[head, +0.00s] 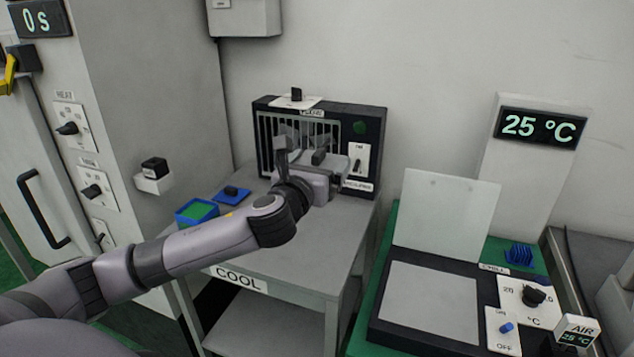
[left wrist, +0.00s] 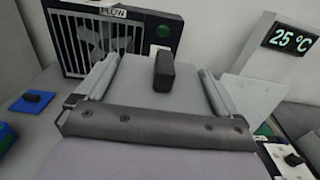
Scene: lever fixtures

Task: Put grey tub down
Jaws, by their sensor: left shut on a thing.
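The grey tub (head: 346,160) is a pale grey box with a black knob on top, over the back of the COOL table, just in front of the grille unit. It also shows in the left wrist view (left wrist: 135,76), with its black knob between my fingers. My left gripper (head: 318,166) is shut on the tub, with one finger along each side; it shows in the left wrist view too (left wrist: 158,70). The gripper and wrist hide part of the tub in the head view. I cannot tell whether its underside touches the table. My right gripper is not in view.
The black grille unit (head: 376,128) stands at the back of the COOL table (head: 300,262). A blue box with a green top (head: 197,211) and a small blue piece with a black knob (head: 231,192) lie at the table's left. The table's front is clear. A chill plate with a raised lid (head: 447,215) stands right.

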